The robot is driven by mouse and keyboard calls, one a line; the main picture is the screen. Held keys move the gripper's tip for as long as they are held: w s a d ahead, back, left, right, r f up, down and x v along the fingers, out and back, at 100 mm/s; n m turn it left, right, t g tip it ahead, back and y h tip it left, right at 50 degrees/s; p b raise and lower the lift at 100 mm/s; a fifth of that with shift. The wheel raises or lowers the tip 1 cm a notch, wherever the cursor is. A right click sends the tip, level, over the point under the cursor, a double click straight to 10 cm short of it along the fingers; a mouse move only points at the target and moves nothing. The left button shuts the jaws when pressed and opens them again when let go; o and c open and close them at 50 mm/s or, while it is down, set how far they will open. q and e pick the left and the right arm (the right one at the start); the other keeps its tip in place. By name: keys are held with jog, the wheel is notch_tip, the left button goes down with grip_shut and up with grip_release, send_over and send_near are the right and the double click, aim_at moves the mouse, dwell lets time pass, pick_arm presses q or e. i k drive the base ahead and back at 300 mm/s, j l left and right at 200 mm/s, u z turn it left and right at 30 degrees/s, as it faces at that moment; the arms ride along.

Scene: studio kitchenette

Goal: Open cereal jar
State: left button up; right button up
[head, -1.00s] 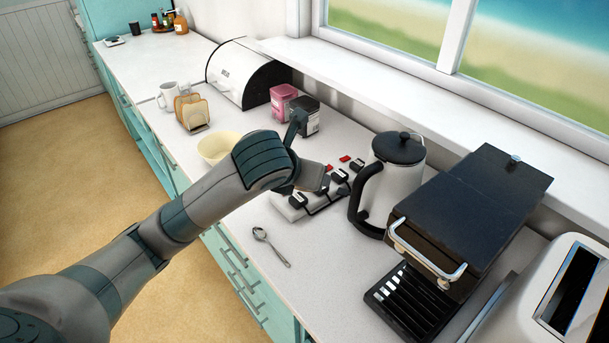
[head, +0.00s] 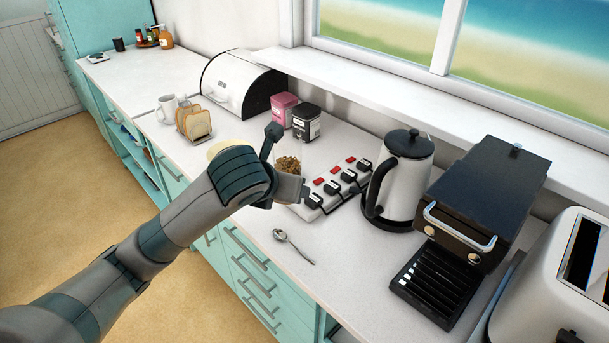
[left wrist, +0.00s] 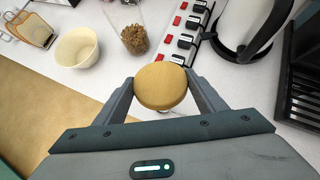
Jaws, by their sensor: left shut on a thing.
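The cereal jar (head: 288,165) is clear, with brown cereal in its lower part. It stands on the counter, partly hidden behind my left gripper (head: 282,162) in the head view. In the left wrist view the jar (left wrist: 135,38) is beyond the fingers, with no lid on it. My left gripper (left wrist: 160,88) is shut on a round tan lid (left wrist: 160,84), one finger on each side of it. The lid is apart from the jar, on the near side of it in that view. I cannot make out the lid in the head view. My right gripper is not in view.
A cream bowl (left wrist: 77,47) is beside the jar. A power strip (head: 335,187) with plugs and cords lies right of it, then a kettle (head: 402,178) and a coffee machine (head: 478,220). A spoon (head: 292,245) lies on clear counter in front. Pink (head: 284,108) and black tins (head: 307,122) stand behind.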

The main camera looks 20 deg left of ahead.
aim_at(287, 154)
jog(key=j+z, duration=0.2)
jog(key=j, duration=0.25)
jog(key=k+j+z, duration=0.2)
jog(key=j, duration=0.25)
jog(key=i+j+z, duration=0.1)
jog(key=j+z, duration=0.2)
jog(key=j, duration=0.5)
jog(key=j+z, duration=0.25)
jog(key=j, duration=0.55)
jog(key=j+z, duration=0.5)
jog(key=j, duration=1.25)
jog(key=i+l, duration=0.3)
jog(key=l, duration=0.15)
jog(key=i+l, duration=0.35)
jog(key=l, duration=0.15)
